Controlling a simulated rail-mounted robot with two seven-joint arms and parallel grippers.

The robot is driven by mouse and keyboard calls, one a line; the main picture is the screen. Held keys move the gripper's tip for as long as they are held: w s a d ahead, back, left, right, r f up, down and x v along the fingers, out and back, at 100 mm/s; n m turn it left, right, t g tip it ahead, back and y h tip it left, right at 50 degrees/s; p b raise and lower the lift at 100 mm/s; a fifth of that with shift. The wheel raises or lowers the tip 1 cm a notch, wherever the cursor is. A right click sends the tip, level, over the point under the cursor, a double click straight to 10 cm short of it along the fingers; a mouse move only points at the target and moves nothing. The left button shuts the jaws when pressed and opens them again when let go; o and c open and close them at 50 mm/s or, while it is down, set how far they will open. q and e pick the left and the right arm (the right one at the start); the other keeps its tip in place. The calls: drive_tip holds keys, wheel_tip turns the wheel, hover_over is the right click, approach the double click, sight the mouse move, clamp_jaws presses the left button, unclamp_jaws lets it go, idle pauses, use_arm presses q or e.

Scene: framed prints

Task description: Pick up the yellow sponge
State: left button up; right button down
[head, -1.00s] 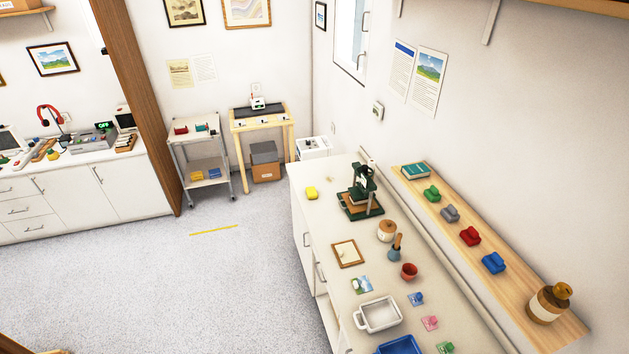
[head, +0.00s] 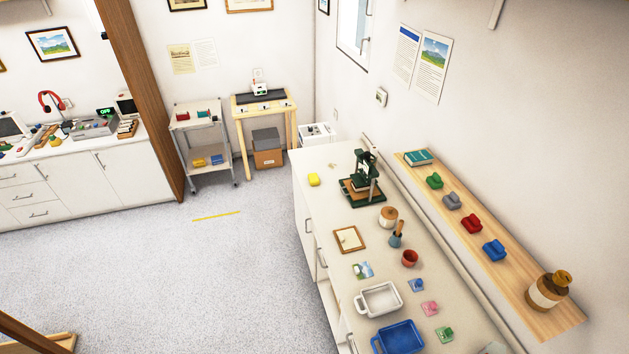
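The yellow sponge (head: 313,180) lies on the far left part of the white counter (head: 318,160), close to its left edge. It is left of the dark green press (head: 362,182), apart from it, with bare counter around it. Neither of my grippers shows in the head view.
A framed board (head: 349,240), white tray (head: 379,300), blue tray (head: 398,338), red pot (head: 410,258) and lidded jar (head: 388,217) stand nearer on the counter. A wall shelf (head: 515,285) runs along the right. The floor (head: 220,270) left of the counter is largely clear.

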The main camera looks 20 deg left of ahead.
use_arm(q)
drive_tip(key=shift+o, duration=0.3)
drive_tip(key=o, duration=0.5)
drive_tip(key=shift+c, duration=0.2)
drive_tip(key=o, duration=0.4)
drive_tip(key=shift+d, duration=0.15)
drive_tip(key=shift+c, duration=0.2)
